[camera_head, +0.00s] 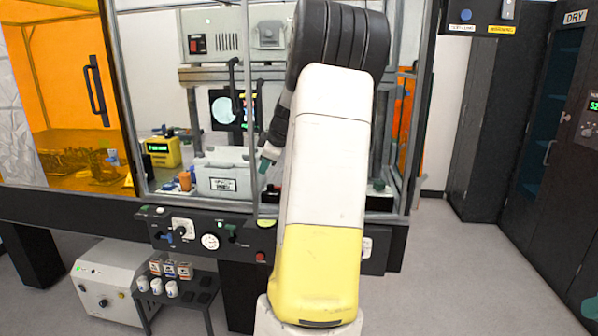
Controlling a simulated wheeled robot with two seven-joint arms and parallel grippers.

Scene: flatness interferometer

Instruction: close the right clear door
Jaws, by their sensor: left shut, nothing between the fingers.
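The interferometer enclosure stands ahead, with clear doors in grey frames. The left clear door has a dark upright handle (235,78) near the middle. The right clear door (275,60) is mostly behind my left arm; a second dark handle (259,98) shows beside the centre frame. I cannot tell how far the right door stands from its frame. My left gripper (265,164) hangs from the bent arm, fingers pointing down, shut and empty, in front of the right door near its inner edge. Contact cannot be made out. My right gripper is out of view.
A control panel (205,237) with knobs runs below the enclosure. A white box unit (105,283) and small black stand (185,292) are on the floor. Dark cabinets (545,160) stand right; the floor (450,270) before them is clear.

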